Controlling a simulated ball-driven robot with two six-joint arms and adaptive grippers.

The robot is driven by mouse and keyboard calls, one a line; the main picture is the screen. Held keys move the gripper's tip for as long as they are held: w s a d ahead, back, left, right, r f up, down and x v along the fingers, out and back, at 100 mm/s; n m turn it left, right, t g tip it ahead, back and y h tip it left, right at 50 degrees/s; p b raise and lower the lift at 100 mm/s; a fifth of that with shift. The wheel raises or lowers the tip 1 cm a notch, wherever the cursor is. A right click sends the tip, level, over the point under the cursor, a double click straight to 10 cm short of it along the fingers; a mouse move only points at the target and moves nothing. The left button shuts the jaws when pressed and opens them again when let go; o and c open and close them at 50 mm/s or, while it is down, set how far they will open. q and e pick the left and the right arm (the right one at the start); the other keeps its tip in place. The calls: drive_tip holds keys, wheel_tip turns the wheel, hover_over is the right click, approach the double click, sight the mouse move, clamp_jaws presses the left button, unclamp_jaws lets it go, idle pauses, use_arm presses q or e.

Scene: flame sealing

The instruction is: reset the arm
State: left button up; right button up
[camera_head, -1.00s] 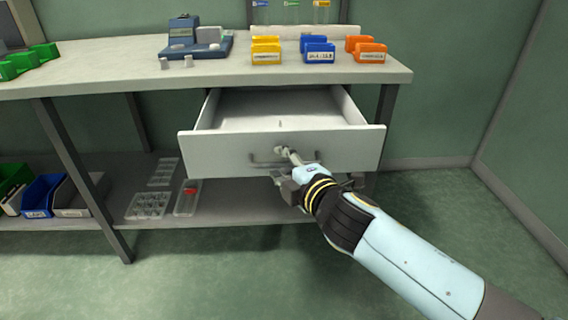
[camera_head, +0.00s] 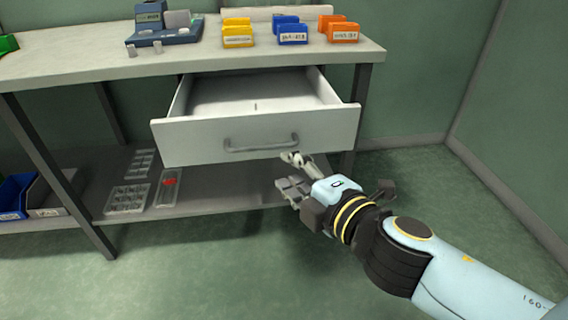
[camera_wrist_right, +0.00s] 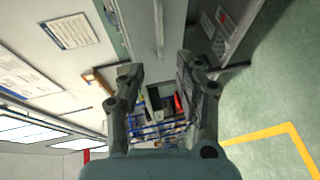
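My right gripper (camera_head: 290,172) is in the head view, in front of and below the drawer handle, to its right. It is apart from the handle (camera_head: 261,144) and holds nothing. In the right wrist view its two fingers (camera_wrist_right: 160,82) stand spread apart with a clear gap between them. The white drawer (camera_head: 190,146) hangs pulled out under the bench top, and its inside looks empty apart from a small mark on the floor. My left gripper does not show in either view.
The workbench (camera_head: 300,58) bears a blue device (camera_head: 165,34) and yellow (camera_head: 238,39), blue (camera_head: 292,36) and orange (camera_head: 342,35) bins. The lower shelf (camera_head: 225,198) holds clear trays (camera_head: 127,199). The floor at the right is open.

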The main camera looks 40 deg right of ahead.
idle(0.5)
drive_tip(key=s+d+f+m+g, duration=0.1)
drive_tip(key=s+f+m+g, duration=0.3)
drive_tip(key=f, duration=1.2)
drive_tip(key=s+d+f+m+g, duration=0.15)
drive_tip(key=s+f+g, duration=0.35)
drive_tip(key=f, duration=1)
drive_tip(key=s+f+m+g, duration=0.3)
drive_tip(key=s+f+m, duration=0.2)
drive_tip(key=s, duration=0.9)
drive_tip(key=s+f+m+g+y, duration=0.1)
drive_tip(key=s+f+m+g, duration=0.2)
drive_tip(key=s+f, duration=0.5)
drive_tip(key=s+m, duration=0.1)
drive_tip(key=s, duration=0.5)
drive_tip(key=shift+f+m+y, duration=0.25)
drive_tip(key=shift+m+y, duration=0.05)
drive_tip(key=shift+m, duration=0.05)
